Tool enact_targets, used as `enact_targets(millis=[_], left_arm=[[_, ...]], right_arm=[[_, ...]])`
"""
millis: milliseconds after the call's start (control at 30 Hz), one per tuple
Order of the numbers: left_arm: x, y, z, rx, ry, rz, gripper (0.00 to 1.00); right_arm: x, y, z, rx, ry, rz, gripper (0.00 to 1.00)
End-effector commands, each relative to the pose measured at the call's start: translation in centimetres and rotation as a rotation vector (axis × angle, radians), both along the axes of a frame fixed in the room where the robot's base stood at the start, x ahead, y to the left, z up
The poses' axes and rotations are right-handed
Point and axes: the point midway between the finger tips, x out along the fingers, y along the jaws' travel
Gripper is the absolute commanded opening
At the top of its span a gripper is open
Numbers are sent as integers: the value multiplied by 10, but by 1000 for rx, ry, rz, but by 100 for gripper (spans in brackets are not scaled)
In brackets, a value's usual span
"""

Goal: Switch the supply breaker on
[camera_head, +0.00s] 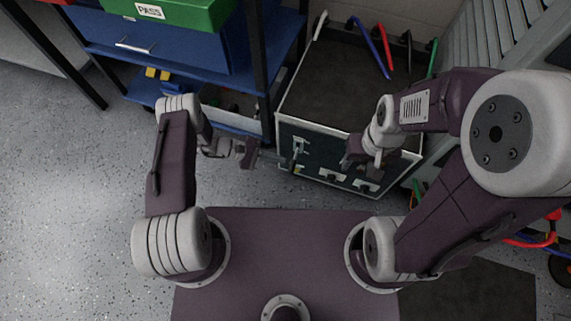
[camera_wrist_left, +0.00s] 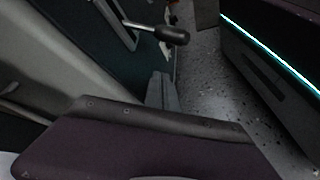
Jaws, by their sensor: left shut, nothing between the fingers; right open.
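A box-shaped unit with a dark front panel (camera_head: 322,159) stands ahead of me. A metal lever (camera_head: 298,148) is on the left part of this panel. The left wrist view shows a lever with a black knob (camera_wrist_left: 172,34), sticking out from the dark panel; I take it for the breaker handle. My left gripper (camera_head: 276,158) is shut and empty, just left of the lever. Its fingers (camera_wrist_left: 162,92) show below the knob in the left wrist view, apart from it. My right gripper (camera_head: 362,165) is open in front of the panel's right part. No on/off marking is readable.
White, blue, red, black and green cables (camera_head: 371,48) lie on the unit's top. A blue shelf rack (camera_head: 200,45) with a green PASS box (camera_head: 195,14) stands at left. A grey ribbed housing (camera_head: 478,45) is at right. The floor at left is clear.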

Motion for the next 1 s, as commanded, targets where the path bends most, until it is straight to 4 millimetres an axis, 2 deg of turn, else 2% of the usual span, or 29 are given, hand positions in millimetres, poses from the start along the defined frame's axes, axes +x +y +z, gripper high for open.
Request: enact_targets(millis=[33,100,167,233,433,1000], left_arm=[[-1,-11,-10,0,0,-5,0],[-1,-24,-17,1,0,-5,0],[-2,-32,-16,1,1,-1,0],[-8,-30,-1,2,1,2,0],[-21,-30,15,1,1,1,0],[-25,-29,21,7,18,-1,0]], right_arm=[[0,0,-10,0,0,0,51],[0,0,-18,0,0,0,51],[0,0,-20,0,0,0,51],[0,0,-19,0,0,0,51],[0,0,-22,0,0,0,51],[0,0,-19,0,0,0,51]])
